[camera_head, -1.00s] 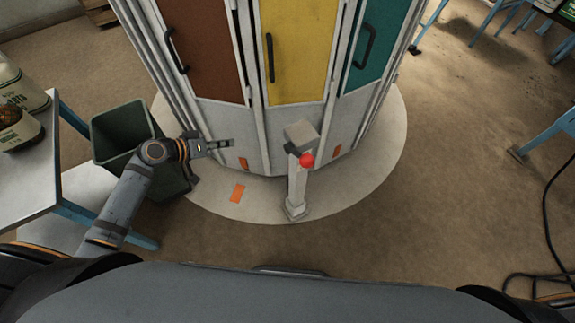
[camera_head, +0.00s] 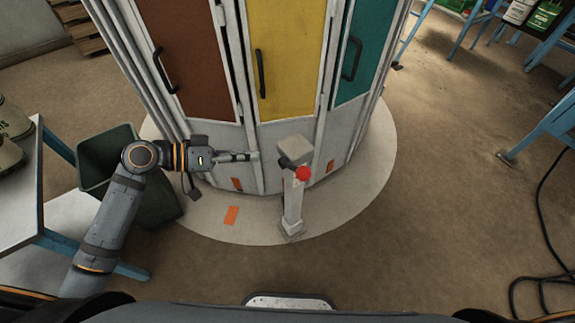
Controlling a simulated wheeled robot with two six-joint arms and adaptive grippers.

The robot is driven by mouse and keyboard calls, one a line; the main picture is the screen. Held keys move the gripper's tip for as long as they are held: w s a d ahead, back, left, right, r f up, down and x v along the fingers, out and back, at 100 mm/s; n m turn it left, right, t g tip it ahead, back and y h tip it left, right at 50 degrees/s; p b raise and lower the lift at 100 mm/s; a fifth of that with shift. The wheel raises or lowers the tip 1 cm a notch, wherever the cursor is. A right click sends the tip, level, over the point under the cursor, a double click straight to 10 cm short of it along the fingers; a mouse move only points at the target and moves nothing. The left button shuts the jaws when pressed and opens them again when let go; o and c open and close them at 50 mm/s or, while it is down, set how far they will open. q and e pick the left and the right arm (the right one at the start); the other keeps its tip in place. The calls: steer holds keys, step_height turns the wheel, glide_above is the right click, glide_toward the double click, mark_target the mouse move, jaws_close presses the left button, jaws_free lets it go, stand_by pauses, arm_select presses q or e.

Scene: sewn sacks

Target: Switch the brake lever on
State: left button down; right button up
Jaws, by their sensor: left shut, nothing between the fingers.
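The brake lever (camera_head: 302,174) shows as a red knob on the front of a short grey-white post. The post (camera_head: 293,207) stands upright on the pale round base, with a grey box-shaped head (camera_head: 295,150) on top. My left gripper (camera_head: 254,156) is shut and empty. It points right, a short gap to the left of the post's head, and does not appear to touch it. The lever's arm behind the knob is too small to make out. My right gripper is not in view.
A multi-sided cabinet with brown, yellow (camera_head: 287,60) and teal doors stands behind the post on a round base (camera_head: 365,197). A green bin (camera_head: 105,152) and a table (camera_head: 22,205) are at left. A black cable (camera_head: 541,215) lies at right. The floor between is clear.

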arm_select(q)
glide_above(293, 168)
steer(key=s+a, duration=0.2)
steer(key=a, duration=0.1)
step_height(293, 168, down, 3)
steer(key=shift+s+d+f+p, duration=0.3)
steer(key=shift+d+f, duration=0.15)
steer(key=shift+f, duration=0.3)
steer(key=shift+s+d+f+p, duration=0.2)
steer(key=shift+s+d+f, duration=0.15)
steer(key=shift+f, duration=0.4)
